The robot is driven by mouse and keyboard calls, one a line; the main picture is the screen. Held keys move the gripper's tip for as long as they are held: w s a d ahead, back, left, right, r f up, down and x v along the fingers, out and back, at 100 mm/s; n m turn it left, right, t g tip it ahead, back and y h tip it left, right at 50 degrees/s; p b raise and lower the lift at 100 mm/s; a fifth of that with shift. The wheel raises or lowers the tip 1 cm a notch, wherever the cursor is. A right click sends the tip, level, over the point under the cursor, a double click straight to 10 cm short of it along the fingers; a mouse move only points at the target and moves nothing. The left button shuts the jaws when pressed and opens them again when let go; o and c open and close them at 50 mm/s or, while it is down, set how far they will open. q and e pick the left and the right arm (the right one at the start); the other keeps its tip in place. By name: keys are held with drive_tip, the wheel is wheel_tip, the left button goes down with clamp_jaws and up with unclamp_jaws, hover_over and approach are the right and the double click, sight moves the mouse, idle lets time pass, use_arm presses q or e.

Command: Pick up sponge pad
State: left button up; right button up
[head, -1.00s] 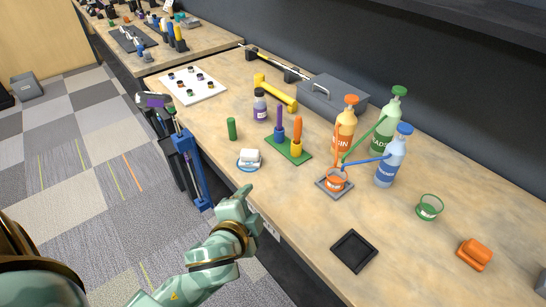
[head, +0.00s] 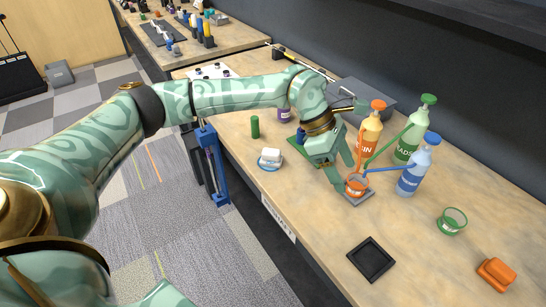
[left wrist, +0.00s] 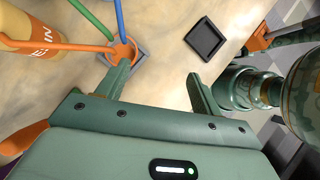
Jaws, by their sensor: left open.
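A white block on a round blue-rimmed dish, which looks like the sponge pad (head: 271,155), sits near the table's front edge in the head view. My left gripper (head: 347,166) is open and empty, pointing down over the table. It is to the right of the pad and well apart from it, close to a small orange cup (head: 356,186) on a grey square base. In the left wrist view my open left fingers (left wrist: 158,85) have only bare table between them; the orange cup (left wrist: 122,50) is near the left fingertip. The pad is not seen there.
Orange (head: 368,132), green (head: 409,145) and blue (head: 412,172) bottles stand right of my gripper. A green cylinder (head: 255,127) stands behind the pad. A black square tray (head: 371,260), a green cup (head: 451,222) and an orange block (head: 496,272) lie toward the right.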

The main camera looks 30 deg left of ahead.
use_arm(q)
drive_tip(key=w+a+r+y, duration=0.2)
drive_tip(key=w+a+y, duration=0.1)
drive_tip(key=a, duration=0.7)
drive_tip(key=n+y, duration=0.3)
drive_tip(key=y, duration=0.1)
approach(271, 151)
drive_tip(key=f+b, duration=0.1)
drive_tip(key=f, duration=0.1)
drive_tip(key=f+b, duration=0.2)
drive_tip(key=shift+s+a+f, duration=0.15)
drive_tip(key=shift+a+f, duration=0.05)
drive_tip(key=shift+f, duration=0.2)
drive_tip(key=f+b, duration=0.1)
drive_tip(key=f, duration=0.1)
drive_tip(key=f+b, duration=0.1)
drive_tip(key=f, duration=0.1)
drive_tip(key=f+b, duration=0.1)
drive_tip(key=f, duration=0.1)
drive_tip(key=shift+w+d, duration=0.2)
drive_tip(key=shift+w, duration=0.2)
drive_tip(key=shift+r, duration=0.1)
use_arm(e)
drive_tip(key=f, duration=0.1)
drive_tip(key=s+f, duration=0.1)
drive_tip(key=f, duration=0.1)
drive_tip(key=s+f, duration=0.1)
drive_tip(key=f, duration=0.1)
drive_tip(key=shift+a+f, duration=0.1)
drive_tip(key=shift+f, duration=0.15)
